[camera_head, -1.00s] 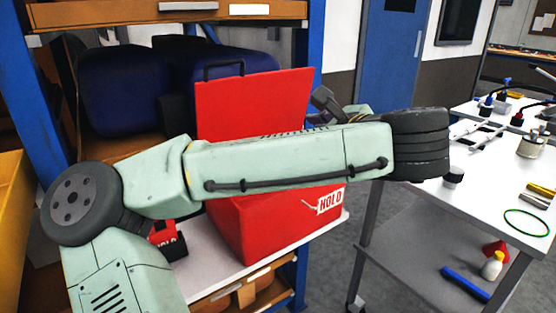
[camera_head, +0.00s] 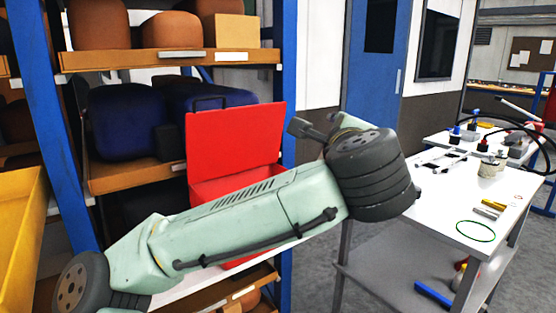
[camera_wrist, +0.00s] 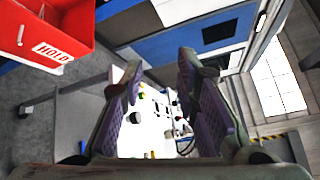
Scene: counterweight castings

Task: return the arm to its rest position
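My gripper (camera_wrist: 158,78) is open in the wrist view, with two purple-padded fingers apart and nothing between them. In the head view my pale green arm stretches from the lower left up to a dark joint at the centre right. My gripper is mostly hidden behind that joint there, so I cannot make out its fingers. The arm passes in front of a red box (camera_head: 235,150) with a raised lid on the shelf rack. The red box (camera_wrist: 42,22) also shows at the upper left of the wrist view, with a white HOLD tag, apart from my gripper.
A blue-posted shelf rack (camera_head: 180,57) holds brown and dark blue castings on the left. A yellow bin (camera_head: 18,235) stands at the left edge. A white table (camera_head: 455,205) with small tools, a green ring (camera_head: 475,231) and a lower shelf stands right. Grey floor shows beyond it.

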